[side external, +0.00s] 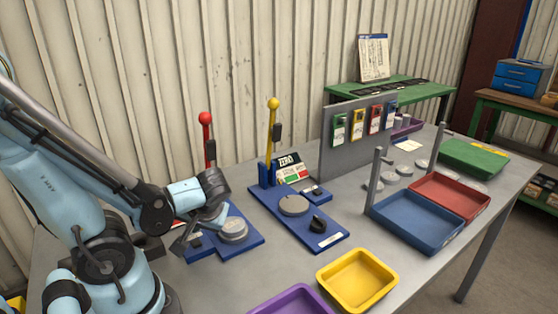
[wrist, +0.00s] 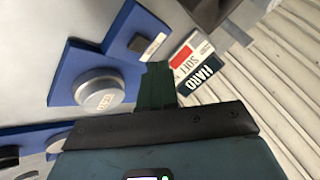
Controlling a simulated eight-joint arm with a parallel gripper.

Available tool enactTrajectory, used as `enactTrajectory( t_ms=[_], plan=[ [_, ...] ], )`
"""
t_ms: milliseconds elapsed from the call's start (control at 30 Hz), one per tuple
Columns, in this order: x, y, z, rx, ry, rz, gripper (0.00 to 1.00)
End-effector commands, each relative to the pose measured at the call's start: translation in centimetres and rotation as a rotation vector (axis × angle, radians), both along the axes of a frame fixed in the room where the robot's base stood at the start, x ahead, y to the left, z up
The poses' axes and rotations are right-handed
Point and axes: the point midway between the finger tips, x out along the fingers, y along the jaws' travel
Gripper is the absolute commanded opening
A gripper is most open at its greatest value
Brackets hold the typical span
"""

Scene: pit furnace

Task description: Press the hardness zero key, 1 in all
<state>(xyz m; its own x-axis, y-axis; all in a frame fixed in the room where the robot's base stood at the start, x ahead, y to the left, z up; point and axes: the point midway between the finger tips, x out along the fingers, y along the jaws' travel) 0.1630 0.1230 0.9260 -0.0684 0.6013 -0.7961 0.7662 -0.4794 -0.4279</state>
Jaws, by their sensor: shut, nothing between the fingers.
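My gripper (side external: 181,246) is shut and empty, low at the left edge of a blue station with a red-knobbed lever (side external: 205,120). Its dark fingers (wrist: 156,80) point toward that station in the wrist view. The fingertips look apart from the key. Contact with the base cannot be told.
A second blue station with a yellow-knobbed lever (side external: 273,104), a ZERO sign (side external: 290,166) and a round plate (side external: 293,205) stands to the right. Yellow (side external: 357,280), purple (side external: 292,301), blue (side external: 415,220) and red (side external: 450,196) trays occupy the table's front and right.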

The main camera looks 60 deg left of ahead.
Motion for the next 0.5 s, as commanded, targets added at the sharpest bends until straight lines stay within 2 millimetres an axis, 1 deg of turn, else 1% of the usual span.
enactTrajectory(
  t_ms=[200, 500],
  plan=[
    [-0.03, -0.01, -0.87, 0.000, 0.000, 0.000, 0.00],
    [-0.13, -0.01, -1.19, 0.000, 0.000, 0.000, 0.00]
  ],
)
